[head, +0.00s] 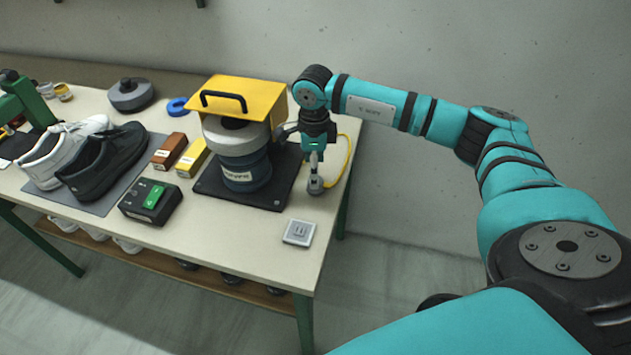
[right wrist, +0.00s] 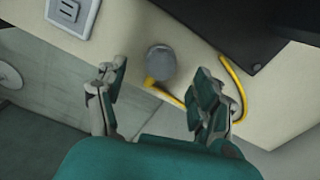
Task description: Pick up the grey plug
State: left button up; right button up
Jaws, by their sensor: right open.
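The grey plug (head: 315,186) is on the table near its right edge, with a yellow cord (head: 347,160) running from beside it. In the right wrist view the plug (right wrist: 161,62) shows as a grey rounded body with the yellow cord (right wrist: 235,80) at its lower side. My right gripper (head: 314,160) points down just above the plug. In the right wrist view its two fingers (right wrist: 157,85) are apart and empty, and the plug appears ahead of the gap between them. Whether a finger touches the plug cannot be told. My left gripper is not in view.
A grey wall socket (head: 299,232) lies at the table's front right corner. A black switch box (head: 150,201), small boxes and shoes stand farther left.

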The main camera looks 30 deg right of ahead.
jog(key=f+p, duration=0.1)
jog(key=f, duration=0.3)
jog(key=shift+d+f+p, duration=0.2)
jog(key=shift+f+p, duration=0.05)
jog(key=shift+p, duration=0.15)
jog(key=shift+f, duration=0.25)
jog(key=c, duration=1.3)
